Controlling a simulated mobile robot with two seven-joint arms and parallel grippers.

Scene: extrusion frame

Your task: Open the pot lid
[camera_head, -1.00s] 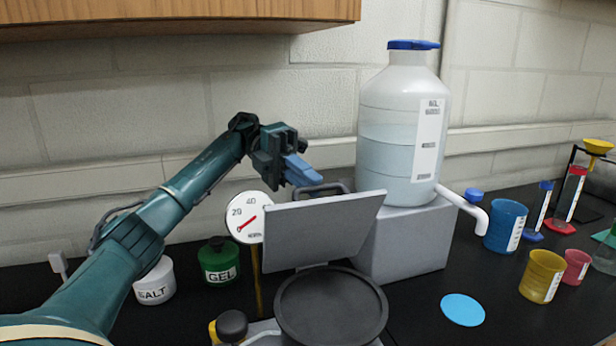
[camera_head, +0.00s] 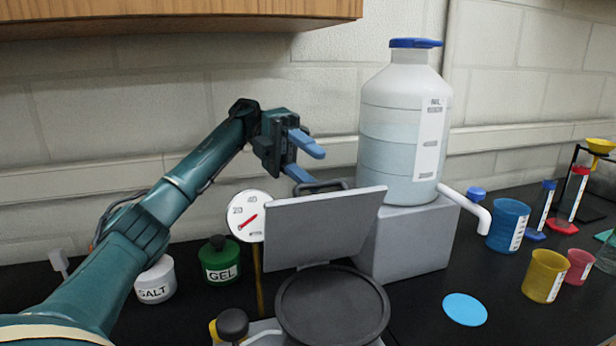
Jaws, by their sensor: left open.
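A grey square panel, which looks like the lid (camera_head: 325,229), stands tilted up behind a dark round pot (camera_head: 332,306). A dark handle (camera_head: 322,186) shows at the panel's top edge, partly hidden behind it. The pot's round top shows in front of the panel; its lower part is cut off by the picture's edge. My left gripper (camera_head: 311,162) is open, its two blue fingers apart and empty. It is just above and left of the handle; I cannot tell whether the lower finger touches it. My right gripper is not in view.
A large bottle (camera_head: 397,125) stands on a grey block (camera_head: 405,246) right of the panel. A round dial (camera_head: 249,217) is to its left, with the GEL jar (camera_head: 220,262) and SALT jar (camera_head: 155,281). Cups and cylinders stand at right. A wooden cabinet (camera_head: 150,18) hangs overhead.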

